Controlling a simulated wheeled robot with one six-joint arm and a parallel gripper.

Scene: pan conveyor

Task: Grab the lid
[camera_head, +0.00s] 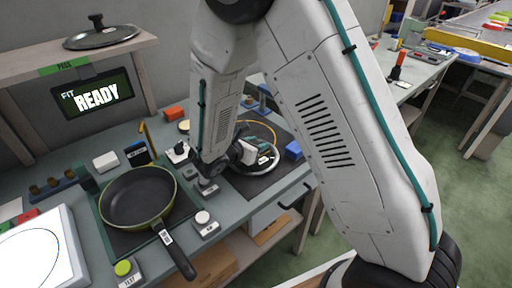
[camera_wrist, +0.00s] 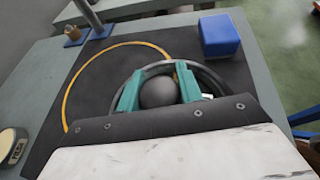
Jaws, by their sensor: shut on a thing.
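A lid with a pale metal rim (camera_head: 265,165) is at the dark mat on the bench, partly hidden by my gripper (camera_head: 250,150). In the wrist view the lid's rim (camera_wrist: 210,78) curves behind the teal fingers of my gripper (camera_wrist: 159,92). The fingers are shut on the lid's round dark knob (camera_wrist: 158,92), one on each side. I cannot tell whether the lid touches the mat or is slightly above it. A second, dark lid (camera_head: 102,40) lies on the wooden shelf at upper left.
A frying pan (camera_head: 138,196) sits left of my arm, its handle toward the front edge. A blue block (camera_wrist: 218,36) stands at the mat's far right corner. A yellow ring line (camera_wrist: 72,85) marks the mat (camera_wrist: 48,135). A screen (camera_head: 95,95) reads READY.

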